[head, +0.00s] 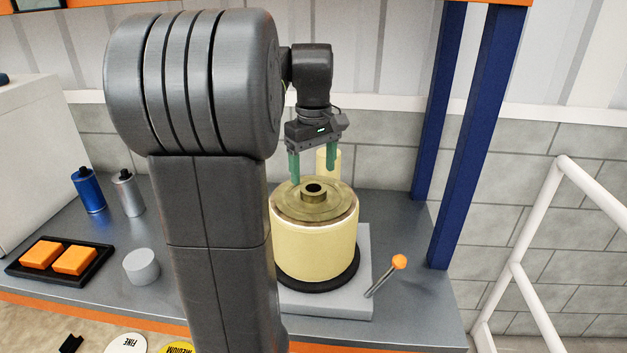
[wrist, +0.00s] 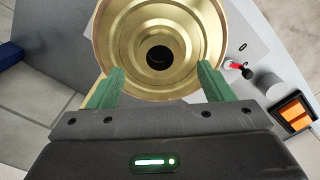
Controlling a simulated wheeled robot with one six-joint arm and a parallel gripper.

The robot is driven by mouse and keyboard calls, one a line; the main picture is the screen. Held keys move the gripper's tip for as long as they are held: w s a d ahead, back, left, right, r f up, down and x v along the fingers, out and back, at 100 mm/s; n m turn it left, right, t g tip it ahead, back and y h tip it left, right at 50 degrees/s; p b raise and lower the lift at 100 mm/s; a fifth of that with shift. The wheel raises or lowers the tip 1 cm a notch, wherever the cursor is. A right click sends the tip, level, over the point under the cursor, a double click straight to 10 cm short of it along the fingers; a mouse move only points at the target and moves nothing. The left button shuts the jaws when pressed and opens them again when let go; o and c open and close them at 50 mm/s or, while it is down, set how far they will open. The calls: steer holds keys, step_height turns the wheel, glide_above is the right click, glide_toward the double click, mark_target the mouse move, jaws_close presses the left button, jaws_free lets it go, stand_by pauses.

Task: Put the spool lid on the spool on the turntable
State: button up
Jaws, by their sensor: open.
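The spool (head: 315,245) is a wide cream cylinder standing upright on the black turntable (head: 318,283). A round brass disc with a raised hub, which looks like the spool lid (head: 335,204), lies flat on top of it. In the wrist view the brass disc (wrist: 196,50) shows rings around a dark centre hole. My gripper (head: 319,176) is open and empty, with green fingers pointing down above the far part of the disc. In the wrist view my gripper (wrist: 160,82) overlaps the disc's near edge; I cannot tell whether the fingers touch it.
A lever with an orange knob (head: 399,262) stands right of the turntable's grey base (head: 362,262). A pale cylinder (head: 328,160) stands behind the spool. Blue posts (head: 478,140) rise at the right. Cans (head: 88,190) and a black tray (head: 92,264) are at left.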

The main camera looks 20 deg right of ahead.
mark_target(313, 188)
steer(key=shift+r, duration=1.6)
steer(key=shift+f, duration=0.1)
step_height(313, 188, down, 8)
steer(key=shift+f, duration=0.1)
step_height(313, 188, up, 6)
steer(key=shift+r, duration=0.2)
steer(key=shift+f, duration=0.1)
